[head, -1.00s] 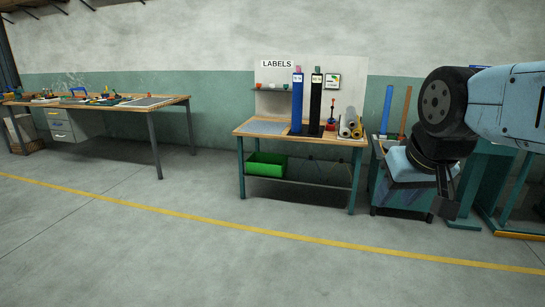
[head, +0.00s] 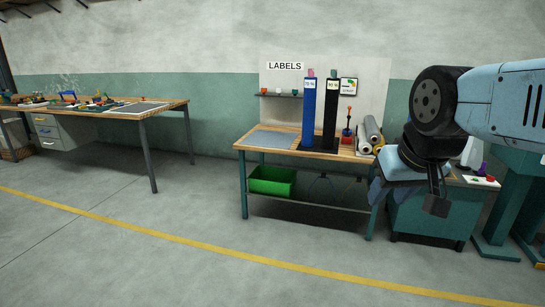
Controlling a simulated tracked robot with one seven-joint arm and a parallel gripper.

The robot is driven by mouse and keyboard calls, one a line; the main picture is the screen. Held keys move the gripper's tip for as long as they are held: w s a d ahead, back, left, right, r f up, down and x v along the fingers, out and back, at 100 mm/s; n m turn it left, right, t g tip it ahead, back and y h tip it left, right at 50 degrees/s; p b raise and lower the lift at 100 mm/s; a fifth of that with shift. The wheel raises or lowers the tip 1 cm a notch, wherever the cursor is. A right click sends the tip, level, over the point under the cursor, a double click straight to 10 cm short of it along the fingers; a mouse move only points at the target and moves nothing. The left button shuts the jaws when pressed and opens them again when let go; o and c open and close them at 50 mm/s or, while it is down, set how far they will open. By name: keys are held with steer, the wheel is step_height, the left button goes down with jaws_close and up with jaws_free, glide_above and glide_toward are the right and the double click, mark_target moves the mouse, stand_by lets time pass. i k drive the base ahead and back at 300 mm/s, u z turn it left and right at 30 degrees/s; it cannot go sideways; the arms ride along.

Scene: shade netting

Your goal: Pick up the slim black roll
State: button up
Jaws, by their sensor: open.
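The slim black roll (head: 331,115) stands upright on the wooden-topped table (head: 262,150) below the LABELS sign. It has a small pale label near its top. A blue roll (head: 308,115) stands upright just left of it. My gripper (head: 437,206) hangs at the right of the head view, in front of the teal cabinet, well apart from the roll and nearer to me. It looks empty; its fingers are small and dark here.
Grey and yellow rolls (head: 371,135) lie right of the black roll, beside a red-and-blue tool (head: 347,135). A green bin (head: 272,181) sits on the lower shelf. A teal cabinet (head: 430,218) stands at right. A workbench (head: 120,112) stands at left. The floor in front is clear.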

mark_target(333, 83)
steer(key=z, duration=0.05)
steer(key=i, duration=1.15)
steer(key=z, duration=0.3)
steer(key=i, duration=1.1)
steer(key=z, duration=0.5)
steer(key=i, duration=1.45)
steer(key=z, duration=0.25)
